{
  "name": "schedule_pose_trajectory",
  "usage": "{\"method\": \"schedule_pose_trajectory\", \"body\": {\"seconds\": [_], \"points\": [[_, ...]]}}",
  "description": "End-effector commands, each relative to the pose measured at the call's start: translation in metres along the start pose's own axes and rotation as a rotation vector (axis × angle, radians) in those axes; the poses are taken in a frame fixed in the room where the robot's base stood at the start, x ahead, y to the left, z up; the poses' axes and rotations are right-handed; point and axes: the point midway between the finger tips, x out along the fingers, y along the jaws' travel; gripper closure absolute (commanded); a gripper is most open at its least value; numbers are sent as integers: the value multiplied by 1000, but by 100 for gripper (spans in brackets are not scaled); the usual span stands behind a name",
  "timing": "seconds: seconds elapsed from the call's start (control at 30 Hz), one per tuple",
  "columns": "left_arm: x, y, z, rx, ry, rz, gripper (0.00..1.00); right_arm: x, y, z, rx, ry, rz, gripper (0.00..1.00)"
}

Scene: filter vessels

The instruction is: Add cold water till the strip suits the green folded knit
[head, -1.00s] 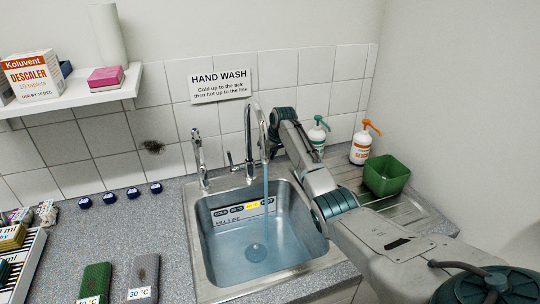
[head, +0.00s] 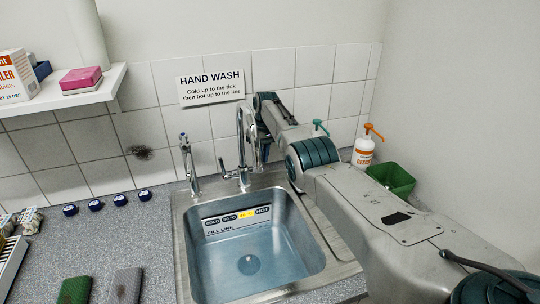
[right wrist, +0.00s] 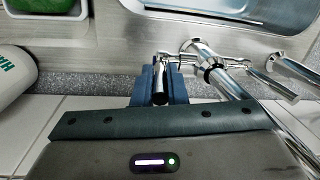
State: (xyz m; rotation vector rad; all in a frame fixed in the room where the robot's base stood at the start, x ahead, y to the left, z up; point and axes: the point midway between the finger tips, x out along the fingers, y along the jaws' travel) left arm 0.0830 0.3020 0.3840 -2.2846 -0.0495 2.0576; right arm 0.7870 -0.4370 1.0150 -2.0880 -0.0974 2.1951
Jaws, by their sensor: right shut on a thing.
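The strip (head: 238,218) on the sink's back wall reads COLD, 30 °C, a yellow-lit segment and HOT, above a FILL LINE mark. Clear blue water (head: 235,265) stands in the sink, its surface close to that mark. No stream shows under the tap spout (head: 246,125). My right gripper (right wrist: 160,85) is shut on a small tap lever (right wrist: 160,80) beside the spout; in the head view my arm mostly hides it. The green folded knit (head: 74,290) lies on the counter at the bottom edge, its label out of frame. My left gripper is out of view.
A grey folded knit (head: 125,286) lies beside the green one. A smaller second tap (head: 188,165) stands left of the main tap. Several blue caps (head: 95,205) line the back counter. Pump bottles (head: 364,150) and a green tub (head: 392,178) stand right, beyond my arm.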

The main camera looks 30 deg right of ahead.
Motion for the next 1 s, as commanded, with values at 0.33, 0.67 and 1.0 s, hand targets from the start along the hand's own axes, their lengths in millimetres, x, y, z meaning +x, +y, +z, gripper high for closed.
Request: {"method": "schedule_pose_trajectory", "body": {"seconds": [0.33, 0.67, 1.0], "points": [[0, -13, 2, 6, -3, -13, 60, -2, 2, 0, 4, 0, 2, 76], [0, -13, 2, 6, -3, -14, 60, -2, 2, 1, 4, -1, 1, 67], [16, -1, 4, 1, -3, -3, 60, -48, 3, -1, 3, 5, 1, 67]]}}
